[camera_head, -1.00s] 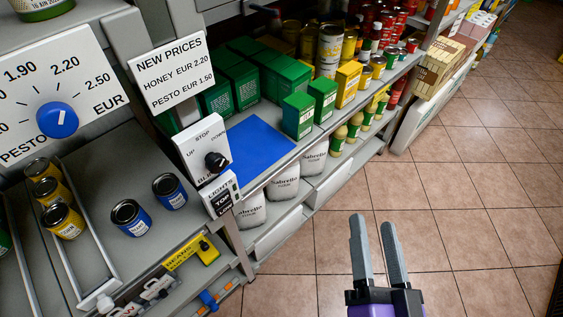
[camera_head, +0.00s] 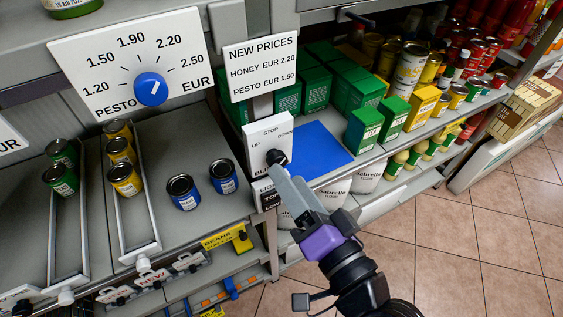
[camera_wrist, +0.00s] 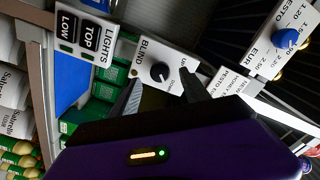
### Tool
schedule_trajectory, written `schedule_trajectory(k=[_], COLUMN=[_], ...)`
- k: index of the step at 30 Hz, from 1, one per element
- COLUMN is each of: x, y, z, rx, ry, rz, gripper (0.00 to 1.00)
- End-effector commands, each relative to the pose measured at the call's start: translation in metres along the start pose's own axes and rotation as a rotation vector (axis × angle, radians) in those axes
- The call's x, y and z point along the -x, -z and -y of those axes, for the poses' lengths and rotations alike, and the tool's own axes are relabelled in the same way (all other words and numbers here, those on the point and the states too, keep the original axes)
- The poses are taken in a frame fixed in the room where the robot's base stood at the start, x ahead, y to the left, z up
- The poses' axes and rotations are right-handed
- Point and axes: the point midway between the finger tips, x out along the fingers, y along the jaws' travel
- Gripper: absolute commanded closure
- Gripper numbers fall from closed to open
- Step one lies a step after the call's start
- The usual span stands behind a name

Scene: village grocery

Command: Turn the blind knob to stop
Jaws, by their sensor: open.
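The blind knob (camera_head: 276,157) is black and sits on a white panel (camera_head: 258,133) marked UP, STOP and DOWN, at the shelf's front edge. It also shows in the wrist view (camera_wrist: 160,72), between and beyond my fingertips. A small pale mark on the knob is too small to read surely, so I cannot tell its setting. My gripper (camera_head: 280,172) is open, with its fingers just in front of the knob. In the wrist view my gripper (camera_wrist: 160,95) has one finger on each side below the knob, and the right finger covers part of the panel's lettering.
A LIGHTS switch panel (camera_head: 266,194) sits right below the blind panel. A blue price knob (camera_head: 151,89) is on a dial board to the left. Blue cans (camera_head: 183,191) and green boxes (camera_head: 363,128) stand on the shelves nearby. The tiled floor (camera_head: 450,240) at right is clear.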

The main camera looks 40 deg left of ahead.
Motion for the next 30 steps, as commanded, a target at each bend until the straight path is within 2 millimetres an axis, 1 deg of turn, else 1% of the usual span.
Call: schedule_trajectory(k=[1, 3, 6, 9, 13, 19, 20, 21, 26, 27, 28, 30], x=[-0.009, -0.019, -0.031, -0.038, -0.042, -0.042, -0.042, -0.042, -0.042, -0.042, -0.042, -0.042], y=[0.001, 0.0, 0.001, 0.0, 0.0, 0.0, 0.0, 0.0, 0.0, 0.0, 0.0, 0.0], z=[0.002, 0.002, 0.001, 0.001, 0.001, 0.0, 0.0, 0.0, 0.0, 0.0, 0.0, 0.0], rx=[0.0, 0.0, 0.001, 0.0, 0.001, 0.0, 0.0, 0.0, 0.0, 0.0, 0.0, 0.001], ry=[0.002, 0.002, 0.001, 0.001, 0.0, 0.0, 0.0, 0.0, -0.001, -0.001, -0.001, -0.001], rz=[0.002, 0.002, 0.0, 0.0, -0.001, -0.002, -0.002, -0.002, -0.002, -0.002, -0.002, -0.002], gripper=[0.46, 0.46, 0.46, 0.46, 0.46, 0.46, 0.5, 0.58, 0.89, 0.97, 1.0, 1.0])
